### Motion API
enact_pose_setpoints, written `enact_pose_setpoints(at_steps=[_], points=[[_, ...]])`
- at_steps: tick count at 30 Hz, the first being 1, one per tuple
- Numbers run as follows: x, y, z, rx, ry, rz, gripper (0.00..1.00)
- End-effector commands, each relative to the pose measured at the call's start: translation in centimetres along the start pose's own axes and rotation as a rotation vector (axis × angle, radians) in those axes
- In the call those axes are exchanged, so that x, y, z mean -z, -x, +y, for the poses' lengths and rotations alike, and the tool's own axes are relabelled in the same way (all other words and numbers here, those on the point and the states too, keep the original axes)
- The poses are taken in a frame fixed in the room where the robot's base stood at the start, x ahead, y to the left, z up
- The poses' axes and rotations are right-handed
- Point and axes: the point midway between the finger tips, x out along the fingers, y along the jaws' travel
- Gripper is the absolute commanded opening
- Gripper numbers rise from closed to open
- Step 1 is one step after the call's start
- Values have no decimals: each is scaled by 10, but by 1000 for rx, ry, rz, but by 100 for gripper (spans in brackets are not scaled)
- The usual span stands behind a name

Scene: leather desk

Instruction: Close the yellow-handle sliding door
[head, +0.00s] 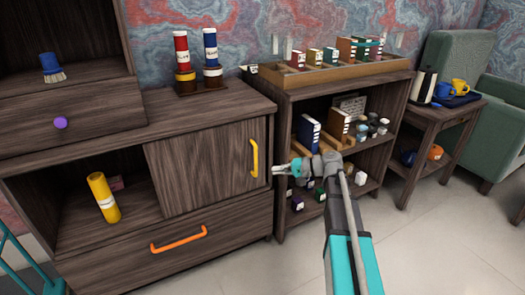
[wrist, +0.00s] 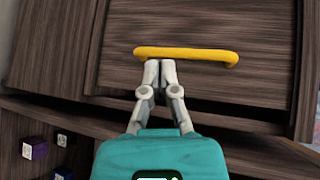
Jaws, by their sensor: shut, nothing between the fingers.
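The wooden sliding door (head: 200,172) stands at the right part of the cabinet opening, and the left part is open. Its upright yellow handle (head: 254,158) is near the door's right edge. The handle also shows in the wrist view (wrist: 190,53), lying across the picture with the door panel (wrist: 210,22) behind it. My gripper (head: 277,169) is shut and empty, just right of the handle in the head view. In the wrist view its closed fingertips (wrist: 160,64) meet the handle's lower edge; I cannot tell whether they touch it.
A drawer with an orange handle (head: 179,240) is below the door. A shelf unit (head: 345,85) with books and small items stands close to the right of my gripper. Clear floor (head: 440,245) lies at the front right.

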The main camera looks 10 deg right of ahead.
Motion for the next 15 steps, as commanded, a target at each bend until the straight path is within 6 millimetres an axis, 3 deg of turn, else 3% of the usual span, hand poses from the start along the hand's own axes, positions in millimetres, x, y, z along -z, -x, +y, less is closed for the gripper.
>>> enact_pose_setpoints(at_steps=[1,6,15], points=[[18,8,0,65,-14,14,0],[50,37,-17,259,-47,45,0],[72,67,-31,418,-70,69,0]])
